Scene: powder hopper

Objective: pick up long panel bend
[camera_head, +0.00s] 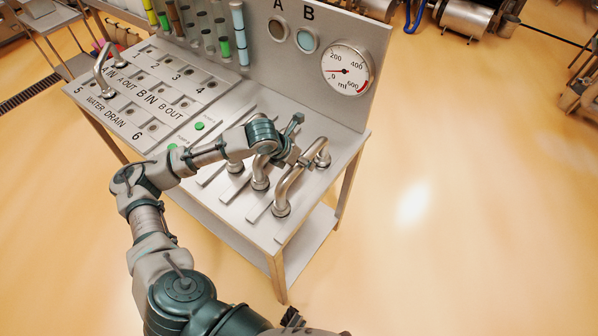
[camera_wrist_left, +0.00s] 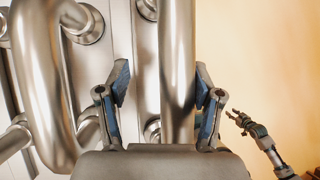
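Several bent metal pipes stand on the right part of the sloped panel. The rightmost, apparently the long panel bend (camera_head: 291,187), is a shiny U-shaped tube with its lower end at the panel's front edge. My left gripper (camera_head: 298,140) is above its upper part. In the left wrist view, a straight length of tube (camera_wrist_left: 178,65) runs between the two fingers of the left gripper (camera_wrist_left: 163,88), which are open, with the tube closer to the right finger. Contact cannot be told. My right gripper (camera_wrist_left: 240,119) shows small at the right of the wrist view, apparently with fingers spread.
Other bends (camera_head: 261,172) stand close to the left of it; one (camera_wrist_left: 42,80) looms beside the left finger. Another bend (camera_head: 102,66) sits at the panel's far left. An upright board with a round gauge (camera_head: 348,68) rises behind. Floor right of the table is clear.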

